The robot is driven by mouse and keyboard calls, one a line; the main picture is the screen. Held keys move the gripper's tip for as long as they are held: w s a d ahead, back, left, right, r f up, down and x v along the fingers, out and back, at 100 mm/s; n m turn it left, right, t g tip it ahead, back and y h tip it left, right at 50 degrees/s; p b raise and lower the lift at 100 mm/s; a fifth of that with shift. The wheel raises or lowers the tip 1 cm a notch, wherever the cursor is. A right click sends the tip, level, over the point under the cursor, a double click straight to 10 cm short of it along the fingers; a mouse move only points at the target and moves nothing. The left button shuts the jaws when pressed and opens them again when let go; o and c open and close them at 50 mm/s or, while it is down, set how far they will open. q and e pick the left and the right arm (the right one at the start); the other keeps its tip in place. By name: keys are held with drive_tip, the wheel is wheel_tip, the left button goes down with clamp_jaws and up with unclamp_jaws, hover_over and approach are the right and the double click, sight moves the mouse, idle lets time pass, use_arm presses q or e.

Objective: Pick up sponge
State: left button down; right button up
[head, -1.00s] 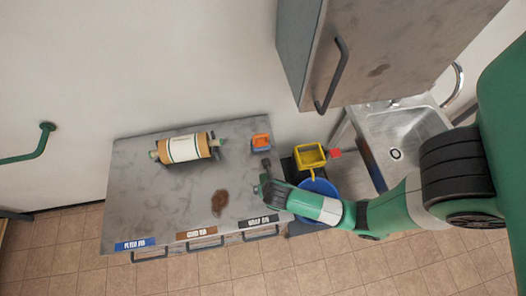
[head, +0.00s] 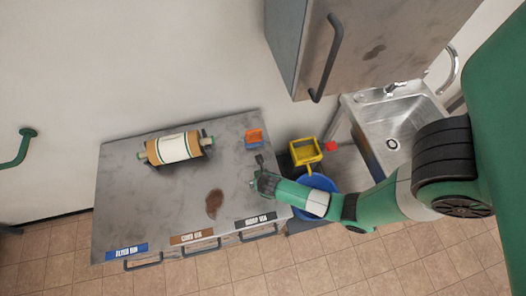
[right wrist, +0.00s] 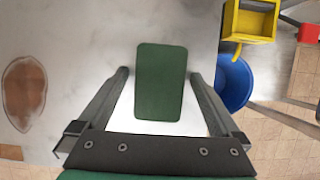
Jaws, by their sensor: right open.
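A green rectangular pad, which looks like the sponge (right wrist: 160,82), lies on the grey bench top in the right wrist view. My right gripper (right wrist: 158,75) is open, with one finger on each side of the sponge and gaps between the fingers and it. In the head view my right gripper (head: 259,172) is over the right part of the bench, and I cannot make out the sponge there. I cannot tell how high the fingers are above the bench. My left gripper is not in view.
The bench (head: 125,190) holds a wrapped roll (head: 178,148), an orange-and-blue item (head: 254,138) and a brown stain (head: 214,203). A yellow bin (head: 305,151), a blue bucket (head: 318,182) and a sink (head: 385,125) stand to the right. A grey cabinet (head: 375,45) hangs above.

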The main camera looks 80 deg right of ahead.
drive_tip(key=shift+f, duration=0.15)
drive_tip(key=shift+c, duration=0.2)
drive_tip(key=c, duration=1.3)
drive_tip(key=shift+r, duration=0.2)
wheel_tip(320, 180, up, 4)
drive_tip(key=shift+f+p, duration=0.1)
drive_tip(key=shift+p, duration=0.75)
drive_tip(key=s+r+p, duration=0.1)
drive_tip(key=r, duration=0.1)
drive_tip(key=s+a+r+p, duration=0.1)
drive_tip(key=s+r, duration=0.1)
drive_tip(key=shift+s+a+r, duration=0.2)
drive_tip(key=shift+s, duration=0.05)
drive_tip(key=s+a+r, duration=0.1)
drive_tip(key=s, duration=0.2)
drive_tip(key=s+a+r+p, duration=0.1)
drive_tip(key=s+r, duration=0.1)
drive_tip(key=s, duration=0.1)
drive_tip(key=s+a+r, duration=0.1)
drive_tip(key=s, duration=0.2)
drive_tip(key=shift+s+a+r, duration=0.25)
drive_tip(key=shift+a+r, duration=0.15)
